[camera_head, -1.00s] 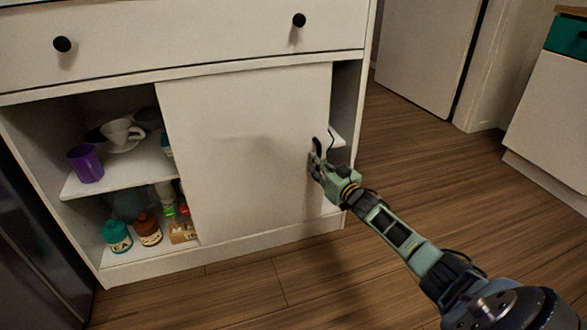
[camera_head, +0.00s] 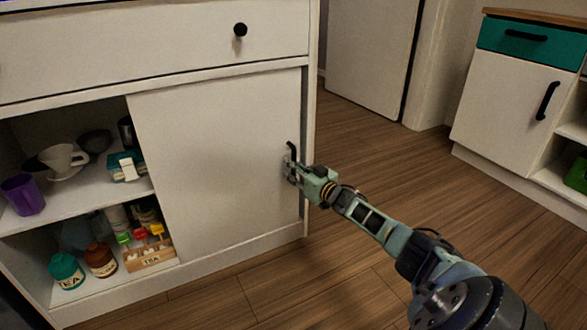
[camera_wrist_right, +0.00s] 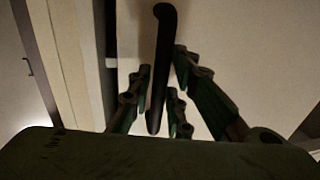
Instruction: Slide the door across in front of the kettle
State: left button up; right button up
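The white sliding door (camera_head: 215,165) covers the right part of the cabinet opening, with its right edge close to the cabinet's right side wall. Its black upright handle (camera_head: 291,151) is near that edge and also shows in the wrist view (camera_wrist_right: 163,50). My right gripper (camera_head: 292,172) is at the handle, its fingers on both sides of it and close against it. I see no kettle for certain; a dark vessel (camera_head: 126,132) on the upper shelf is partly hidden by the door's left edge. My left gripper is not in view.
The open left part shows a purple cup (camera_head: 22,194), a white cup (camera_head: 63,158), a dark bowl (camera_head: 95,141), a teal box (camera_head: 125,166), a teal jar (camera_head: 66,270), a brown jar (camera_head: 101,259) and a wooden tea box (camera_head: 150,254). The floor (camera_head: 390,190) at the right is clear.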

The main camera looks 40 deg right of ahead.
jog(key=shift+o, duration=1.2)
jog(key=s+a, duration=0.1)
jog(key=s, duration=1.1)
